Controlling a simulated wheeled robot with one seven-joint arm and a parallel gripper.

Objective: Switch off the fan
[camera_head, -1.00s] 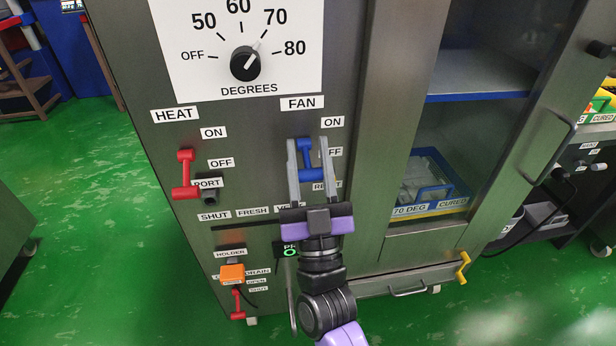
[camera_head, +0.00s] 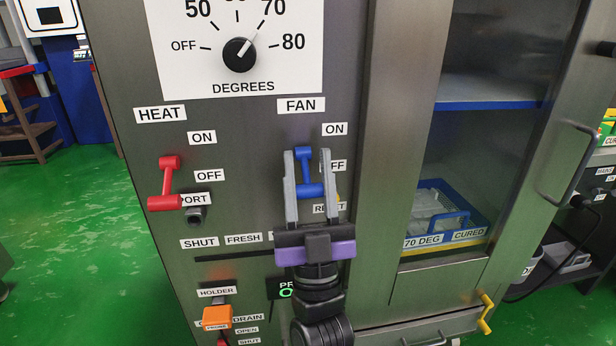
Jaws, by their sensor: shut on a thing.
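The blue fan lever (camera_head: 304,168) is on the grey cabinet front under the FAN label (camera_head: 301,105). Its upper end is between the ON label (camera_head: 335,129) and the partly hidden OFF label (camera_head: 338,165). Its crossbar end shows lower in the picture, below the OFF label's height. I cannot tell how much of that is tilt and how much is the lever standing out from the panel. My gripper (camera_head: 306,165) reaches up from below, one grey finger on each side of the lever, and is shut on its blue crossbar.
A red heat lever (camera_head: 166,183) is to the left, its crossbar also low. A black dial (camera_head: 239,55) sits above, its pointer near 70. A dark port (camera_head: 195,214) and an orange probe (camera_head: 217,317) are lower left. A glass door with a handle (camera_head: 568,160) is at right.

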